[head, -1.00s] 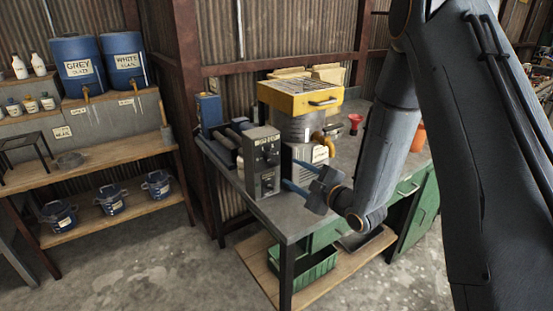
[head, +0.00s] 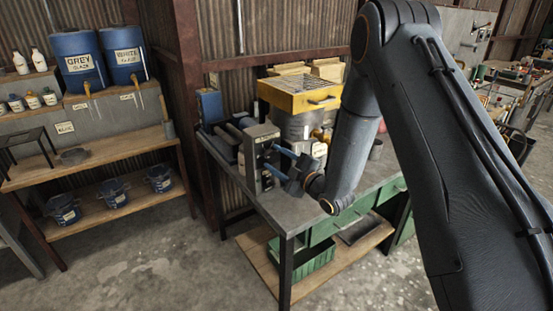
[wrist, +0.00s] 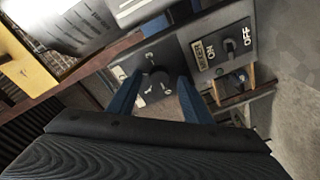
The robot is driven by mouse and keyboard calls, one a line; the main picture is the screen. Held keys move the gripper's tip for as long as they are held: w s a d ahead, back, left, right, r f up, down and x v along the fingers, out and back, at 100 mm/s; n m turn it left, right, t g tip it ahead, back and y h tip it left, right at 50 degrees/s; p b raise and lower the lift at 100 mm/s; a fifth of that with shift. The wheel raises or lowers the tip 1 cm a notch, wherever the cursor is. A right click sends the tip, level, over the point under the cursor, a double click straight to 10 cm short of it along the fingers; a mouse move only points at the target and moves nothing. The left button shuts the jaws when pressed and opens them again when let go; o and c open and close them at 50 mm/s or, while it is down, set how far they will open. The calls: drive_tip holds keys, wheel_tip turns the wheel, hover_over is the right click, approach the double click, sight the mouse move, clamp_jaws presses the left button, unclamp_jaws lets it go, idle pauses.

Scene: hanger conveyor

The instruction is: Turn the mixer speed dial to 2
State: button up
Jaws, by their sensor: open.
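The grey control box (head: 253,165) stands on the bench's near left end. In the wrist view its face carries a dark round dial (wrist: 158,78) with white numerals around it. Which numeral the dial points to is not clear. My gripper (wrist: 159,84) is open, with one blue finger on each side of the dial, close to the panel. Whether the fingers touch the dial cannot be told. In the head view my gripper (head: 275,162) is in front of the box and hides part of its face.
Beside the dial in the wrist view is a panel marked MIXER (wrist: 222,48) with an ON/OFF switch. A yellow-topped machine (head: 297,97) stands behind the box on the bench (head: 287,218). A shelf with blue tubs (head: 80,65) is at left. The concrete floor in front is clear.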

drive_tip(key=c, duration=1.1)
drive_tip(key=shift+o, duration=0.2)
